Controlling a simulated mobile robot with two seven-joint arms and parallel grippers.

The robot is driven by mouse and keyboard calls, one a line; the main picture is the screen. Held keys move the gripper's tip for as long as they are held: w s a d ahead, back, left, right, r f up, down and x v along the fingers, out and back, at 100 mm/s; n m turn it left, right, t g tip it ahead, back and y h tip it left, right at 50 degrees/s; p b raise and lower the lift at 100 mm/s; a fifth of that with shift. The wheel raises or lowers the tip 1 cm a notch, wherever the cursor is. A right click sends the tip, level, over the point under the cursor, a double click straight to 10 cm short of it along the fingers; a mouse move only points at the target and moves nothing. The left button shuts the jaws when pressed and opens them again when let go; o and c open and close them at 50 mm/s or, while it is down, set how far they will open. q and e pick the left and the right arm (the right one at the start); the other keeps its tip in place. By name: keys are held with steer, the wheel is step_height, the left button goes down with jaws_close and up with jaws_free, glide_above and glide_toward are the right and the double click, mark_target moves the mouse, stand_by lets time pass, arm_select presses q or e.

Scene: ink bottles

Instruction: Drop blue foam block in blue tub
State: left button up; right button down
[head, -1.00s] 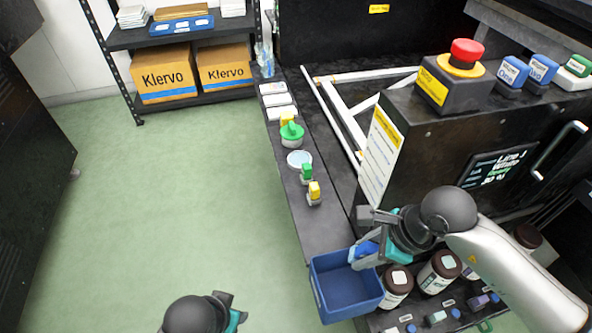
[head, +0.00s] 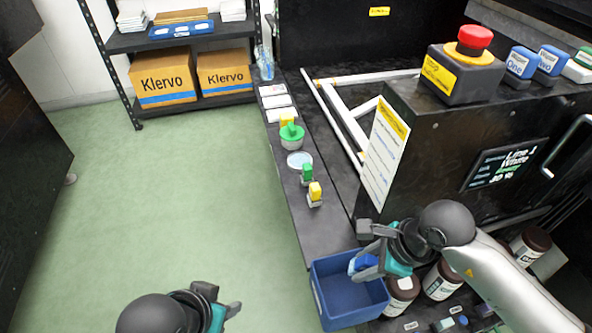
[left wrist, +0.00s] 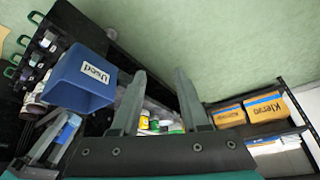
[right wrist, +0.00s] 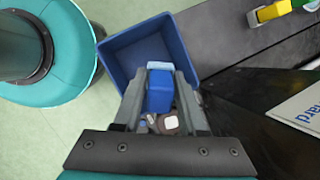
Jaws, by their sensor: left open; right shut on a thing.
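The blue tub (head: 338,308) stands at the near end of the dark bench in the head view. It also shows in the left wrist view (left wrist: 78,82), with a label reading "Used", and in the right wrist view (right wrist: 122,55). My right gripper (head: 362,262) is shut on the blue foam block (right wrist: 159,92), which has a pale end. The block is held over the tub's right side, near its rim; I cannot tell its exact height. My left gripper (left wrist: 158,82) is open and empty, away from the tub, over the floor at the lower left of the head view.
Yellow (head: 315,193) and green (head: 307,173) stamp-like items and a round dish (head: 299,160) stand along the bench. Brown-lidded bottles (head: 402,292) crowd right of the tub. The dark machine box (head: 440,150) rises behind my right arm. The green floor at left is free.

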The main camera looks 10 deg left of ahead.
steer(key=shift+c, duration=1.9)
jaws_free()
steer(key=shift+r, duration=0.2)
steer(key=shift+d+r+p, duration=0.15)
steer(key=shift+r+p, duration=0.15)
arm_select(q)
step_height(320, 180, down, 12)
steer(key=s+g+p, duration=0.2)
steer(key=p, duration=0.3)
steer(key=shift+s+a+f+p, duration=0.25)
steer(key=shift+s+a+p, duration=0.05)
steer(key=shift+s+p, duration=0.05)
arm_select(e)
steer(key=v, duration=1.4)
arm_select(q)
steer(key=shift+s, duration=0.1)
arm_select(e)
steer(key=shift+s, duration=0.2)
